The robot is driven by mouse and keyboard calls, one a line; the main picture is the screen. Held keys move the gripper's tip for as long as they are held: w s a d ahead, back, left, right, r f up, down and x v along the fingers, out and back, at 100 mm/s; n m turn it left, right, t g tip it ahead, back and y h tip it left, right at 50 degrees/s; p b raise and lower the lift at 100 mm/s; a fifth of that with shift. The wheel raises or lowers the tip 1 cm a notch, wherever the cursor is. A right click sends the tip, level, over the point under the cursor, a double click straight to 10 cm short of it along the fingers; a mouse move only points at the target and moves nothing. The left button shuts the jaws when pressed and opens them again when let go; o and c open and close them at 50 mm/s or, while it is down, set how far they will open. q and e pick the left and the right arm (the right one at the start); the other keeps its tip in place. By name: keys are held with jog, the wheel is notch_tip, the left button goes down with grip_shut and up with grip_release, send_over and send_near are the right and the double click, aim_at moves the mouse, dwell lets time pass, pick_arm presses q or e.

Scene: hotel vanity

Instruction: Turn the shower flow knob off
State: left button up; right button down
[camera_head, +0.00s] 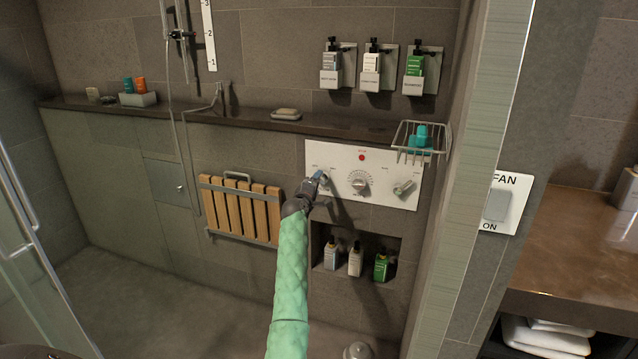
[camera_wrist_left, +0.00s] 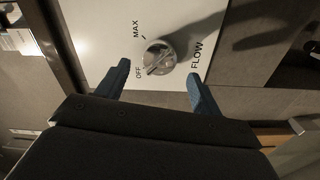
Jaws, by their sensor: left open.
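A white control panel (camera_head: 335,155) is on the tiled shower wall. In the left wrist view the round metal flow knob (camera_wrist_left: 160,57) sits on the panel beside the words FLOW, OFF and MAX. I cannot tell for sure which mark its ridge points to. My left gripper (camera_head: 318,179) is at the panel's left end and hides most of this knob in the head view. In the wrist view the left gripper (camera_wrist_left: 158,74) is open, with its blue fingertips on either side of the knob and no clear contact. My right gripper is not in view.
The panel also has a middle dial (camera_head: 359,184), a right knob (camera_head: 404,188) and a red button (camera_head: 362,157). A wire basket (camera_head: 418,150) juts out at the upper right. A niche (camera_head: 385,240) with bottles is below, and a wooden folding seat (camera_head: 240,208) is to the left.

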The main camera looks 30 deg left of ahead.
pick_arm(q)
jog(key=v, duration=0.4)
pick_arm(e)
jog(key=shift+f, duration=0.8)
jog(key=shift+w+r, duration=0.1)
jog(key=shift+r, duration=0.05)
